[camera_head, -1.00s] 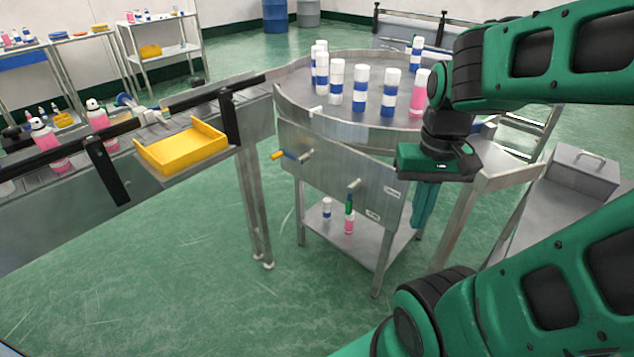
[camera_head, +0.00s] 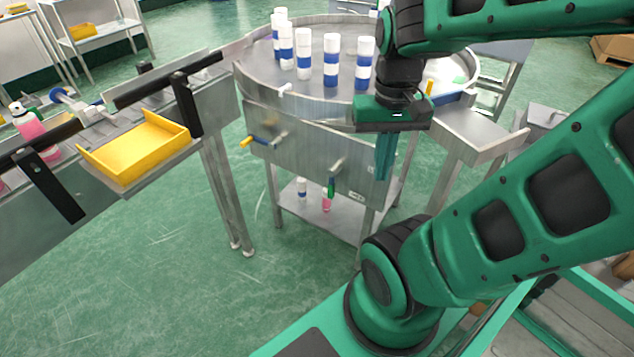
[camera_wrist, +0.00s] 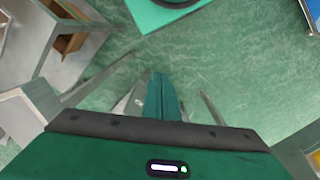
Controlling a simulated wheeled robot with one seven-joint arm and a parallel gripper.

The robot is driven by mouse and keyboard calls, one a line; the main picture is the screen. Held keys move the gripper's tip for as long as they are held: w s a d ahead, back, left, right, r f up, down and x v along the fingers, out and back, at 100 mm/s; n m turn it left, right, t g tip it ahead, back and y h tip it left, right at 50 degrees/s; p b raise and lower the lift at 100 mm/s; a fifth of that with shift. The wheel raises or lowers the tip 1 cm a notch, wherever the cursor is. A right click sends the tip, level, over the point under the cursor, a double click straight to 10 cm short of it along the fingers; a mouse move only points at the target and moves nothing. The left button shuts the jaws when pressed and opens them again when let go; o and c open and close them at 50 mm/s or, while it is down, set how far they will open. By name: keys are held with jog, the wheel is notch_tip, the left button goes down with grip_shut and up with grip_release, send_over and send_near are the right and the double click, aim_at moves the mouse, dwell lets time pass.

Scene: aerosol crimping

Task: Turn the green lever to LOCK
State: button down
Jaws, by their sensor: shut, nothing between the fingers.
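The green lever (camera_head: 331,187) hangs downward from a steel hub on the front panel (camera_head: 300,150) of the round steel table. Its green grip shows in the head view, with a pink bottle on the shelf behind its lower end. My gripper (camera_head: 384,177) points down, shut and empty, to the right of the lever and apart from it in the picture. It covers the right part of the panel, where a small label is too small to read. In the wrist view my gripper (camera_wrist: 160,76) is shut over green floor; the lever cannot be made out there.
A second lever with a yellow tip (camera_head: 246,142) sits at the panel's left. White-and-blue cans (camera_head: 331,62) stand on the round table (camera_head: 262,85). A yellow tray (camera_head: 133,150) and conveyor rails are at left. A steel side ledge (camera_head: 475,132) is at right. Floor in front is open.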

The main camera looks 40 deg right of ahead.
jog(key=w+a+f+m+g+h, duration=0.1)
jog(key=w+f+m+g+h, duration=0.15)
jog(key=w, duration=0.75)
jog(key=w+a+f+m+g+h, duration=0.15)
jog(key=w+f+m, duration=0.25)
jog(key=w, duration=0.7)
jog(key=w+a+f+m+h, duration=0.2)
jog(key=w+a+f, duration=0.2)
jog(key=w+f, duration=0.2)
jog(key=s+r+x, duration=0.1)
jog(key=s+x, duration=0.1)
jog(key=x, duration=1)
jog(key=shift+s+d+t, duration=0.15)
jog(key=shift+d+t, duration=0.15)
